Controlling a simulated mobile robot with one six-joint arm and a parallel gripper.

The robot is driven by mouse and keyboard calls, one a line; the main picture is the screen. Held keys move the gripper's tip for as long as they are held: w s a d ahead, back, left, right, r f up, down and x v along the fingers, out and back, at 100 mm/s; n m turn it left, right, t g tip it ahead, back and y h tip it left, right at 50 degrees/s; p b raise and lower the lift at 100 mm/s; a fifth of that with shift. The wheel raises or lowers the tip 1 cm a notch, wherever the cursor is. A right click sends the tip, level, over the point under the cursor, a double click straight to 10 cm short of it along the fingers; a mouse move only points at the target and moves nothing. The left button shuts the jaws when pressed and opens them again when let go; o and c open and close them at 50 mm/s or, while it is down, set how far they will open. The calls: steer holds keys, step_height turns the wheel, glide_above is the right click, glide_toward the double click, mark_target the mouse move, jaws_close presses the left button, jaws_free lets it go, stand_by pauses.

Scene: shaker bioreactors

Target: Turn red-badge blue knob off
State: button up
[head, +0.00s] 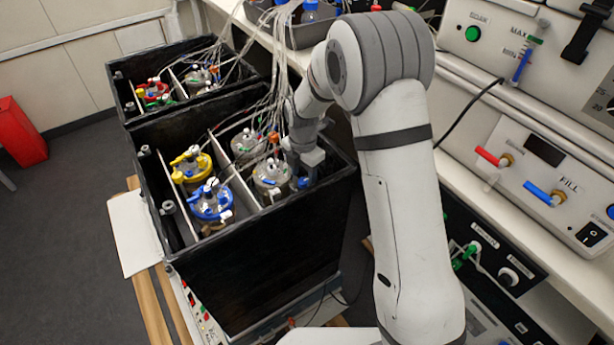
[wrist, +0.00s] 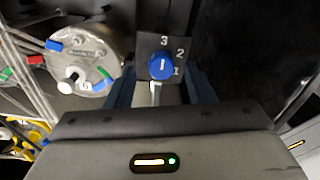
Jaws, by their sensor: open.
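A round blue knob (wrist: 161,66) sits on a dark plate marked 3, 2 and 1 in the wrist view. Its white line is near vertical and points toward the 3. My gripper (wrist: 163,84) is open, with one dark blue finger on each side just below the knob in the picture. Whether a finger touches the knob I cannot tell. In the head view my gripper (head: 306,168) is down inside the near black box (head: 270,265) at its right side, with a small blue part (head: 303,183) below it. I see no red badge in either view.
A metal-lidded vessel (wrist: 85,52) with coloured clips stands left of the knob. Blue-lidded (head: 211,201) and yellow-lidded (head: 190,164) vessels share the box. Many thin tubes hang over it. An instrument bench with red (head: 491,157) and blue (head: 543,194) handles is at right.

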steer(key=shift+f, duration=0.75)
